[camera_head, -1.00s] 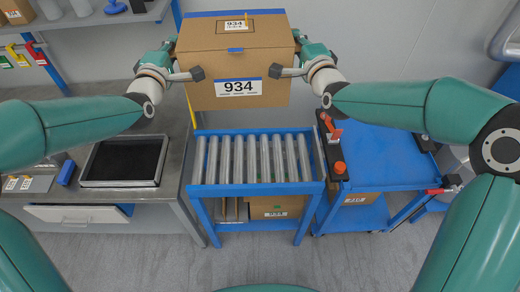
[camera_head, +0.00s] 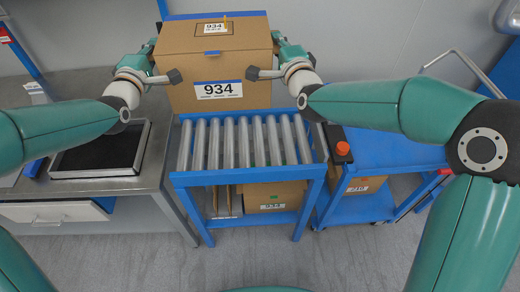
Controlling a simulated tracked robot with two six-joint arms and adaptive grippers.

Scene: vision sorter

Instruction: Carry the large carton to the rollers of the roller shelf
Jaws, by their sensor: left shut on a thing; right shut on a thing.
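The large carton (camera_head: 185,95), brown with "934" labels and blue tape, is upright between my two grippers at the top of the head view. My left gripper (camera_head: 162,62) is shut on its left side, a dark finger pad against the front face. My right gripper (camera_head: 266,57) is shut on its right side in the same way. The roller shelf (camera_head: 245,177) has a blue frame and grey rollers (camera_head: 248,145). The carton's lower front edge appears right at the rollers' far end; I cannot tell whether it touches them.
A grey workbench with a black tray (camera_head: 100,155) stands on the left. A blue cart (camera_head: 385,150) with a red button (camera_head: 342,149) stands close on the right. A smaller carton (camera_head: 273,196) is under the rollers. The roller tops are clear.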

